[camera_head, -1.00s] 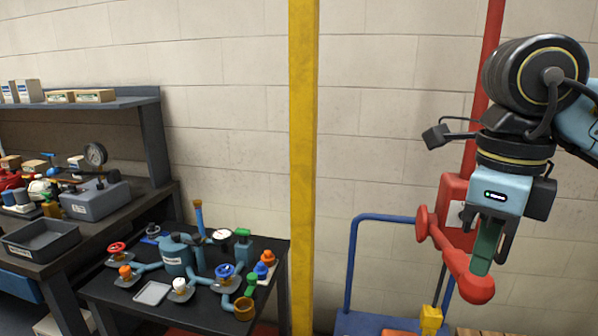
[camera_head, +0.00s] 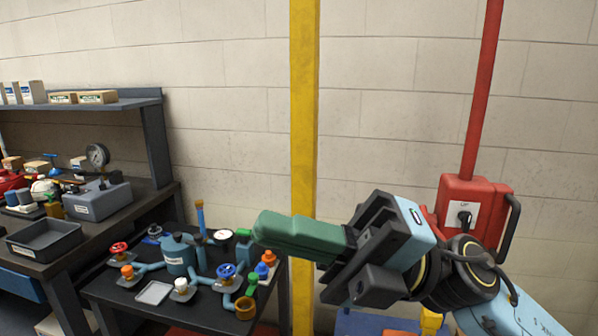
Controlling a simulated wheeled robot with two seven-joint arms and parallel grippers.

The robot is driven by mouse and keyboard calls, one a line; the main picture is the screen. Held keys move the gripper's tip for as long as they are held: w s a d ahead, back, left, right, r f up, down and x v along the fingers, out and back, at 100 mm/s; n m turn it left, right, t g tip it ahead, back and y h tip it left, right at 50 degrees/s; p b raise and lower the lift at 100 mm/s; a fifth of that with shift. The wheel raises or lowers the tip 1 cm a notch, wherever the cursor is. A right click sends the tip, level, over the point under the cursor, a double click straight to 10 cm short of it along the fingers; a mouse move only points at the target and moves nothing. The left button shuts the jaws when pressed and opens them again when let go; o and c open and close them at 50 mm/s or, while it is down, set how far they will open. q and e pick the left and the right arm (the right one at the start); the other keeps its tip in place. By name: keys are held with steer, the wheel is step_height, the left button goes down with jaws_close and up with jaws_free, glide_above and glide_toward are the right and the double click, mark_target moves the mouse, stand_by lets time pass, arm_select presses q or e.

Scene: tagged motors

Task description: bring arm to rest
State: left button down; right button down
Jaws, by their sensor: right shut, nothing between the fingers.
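My right arm (camera_head: 470,270) comes in from the lower right. My right gripper (camera_head: 268,232) points left across the picture, its long green fingers shut with nothing between them. The fingertips appear in front of the right edge of the black table and overlap the yellow post in the picture. I cannot tell the exact distance, but no contact shows. My left gripper is not in view.
A yellow post (camera_head: 303,110) stands in the middle. A black table (camera_head: 205,315) holds valves and pipe fittings. A workbench (camera_head: 100,230) with a grey tray (camera_head: 45,240) is at left. A red box (camera_head: 450,190) with a red pole (camera_head: 483,90) stands behind my arm.

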steer(key=w+d+f+m+t+h, duration=0.35)
steer(key=w+d+m+t, duration=0.2)
steer(key=m+t, duration=0.7)
steer(key=w+d+f+m+t+h, duration=0.35)
steer(key=w+m+t+h, duration=0.2)
steer(key=m+t, duration=0.75)
steer(key=d+f+m+g+h, duration=0.3)
steer(key=d+f+m+h, duration=0.25)
steer(key=f, duration=0.55)
steer(key=d+f+m+g+h, duration=0.4)
steer(key=f+m+h, duration=0.25)
steer(key=f, duration=0.35)
steer(key=s+d+f+m+g+h, duration=0.1)
steer(key=s+d+f+g, duration=0.1)
steer(key=s+f+g, duration=0.5)
steer(key=s+d+f+m+g, duration=0.15)
steer(key=s+f+g, duration=0.25)
steer(key=s+f, duration=1)
steer(key=f, duration=0.9)
steer(key=s+f, duration=0.2)
steer(key=f, duration=0.9)
steer(key=s+d+f+g, duration=0.1)
steer(key=s+d+f, duration=0.1)
steer(key=s+f, duration=0.5)
steer(key=s+d+f+g, duration=0.1)
steer(key=s+f, duration=0.7)
steer(key=s, duration=0.1)
steer(key=shift+d+f+n, duration=0.15)
steer(key=shift+d+n, duration=0.2)
steer(key=shift+n, duration=0.05)
